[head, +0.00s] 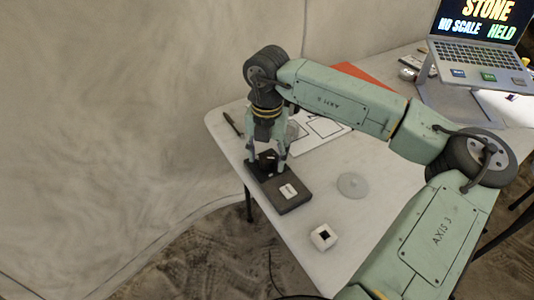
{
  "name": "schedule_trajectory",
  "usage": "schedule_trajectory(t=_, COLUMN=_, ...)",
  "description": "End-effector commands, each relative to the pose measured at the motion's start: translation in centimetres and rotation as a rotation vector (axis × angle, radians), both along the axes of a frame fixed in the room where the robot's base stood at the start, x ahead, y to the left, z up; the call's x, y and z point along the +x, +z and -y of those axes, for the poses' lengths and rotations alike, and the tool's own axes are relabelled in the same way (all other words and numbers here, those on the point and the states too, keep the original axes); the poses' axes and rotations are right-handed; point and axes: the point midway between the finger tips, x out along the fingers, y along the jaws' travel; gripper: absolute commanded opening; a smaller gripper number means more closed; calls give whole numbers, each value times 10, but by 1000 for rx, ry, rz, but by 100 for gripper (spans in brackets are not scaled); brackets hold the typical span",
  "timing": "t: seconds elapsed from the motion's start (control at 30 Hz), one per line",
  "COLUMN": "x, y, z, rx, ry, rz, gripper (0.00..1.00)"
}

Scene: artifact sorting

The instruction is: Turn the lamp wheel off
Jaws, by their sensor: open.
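My gripper (266,154) points down at the near-left part of the table, with its two fingers apart. Between and just below the fingertips is a small black part (267,163), which looks like the lamp wheel. It stands on the left end of a dark grey box (293,201) with a white label (288,191). The fingers partly hide this part, so I cannot tell whether they touch it or how it is turned.
The white table (335,225) also holds a grey disc (352,185), a small white block with a dark opening (323,237), a marked white sheet (322,127) and a dark pen-like stick (233,123). A laptop (473,55) stands on a stand at the far right.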

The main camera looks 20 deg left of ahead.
Motion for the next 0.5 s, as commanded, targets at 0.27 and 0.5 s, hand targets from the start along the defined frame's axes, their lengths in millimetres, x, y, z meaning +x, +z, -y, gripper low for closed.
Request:
schedule_trajectory(t=0.27, x=0, y=0, z=0, rx=0, ry=0, rz=0, gripper=44)
schedule_trajectory(t=0.5, x=0, y=0, z=0, rx=0, ry=0, rz=0, gripper=28)
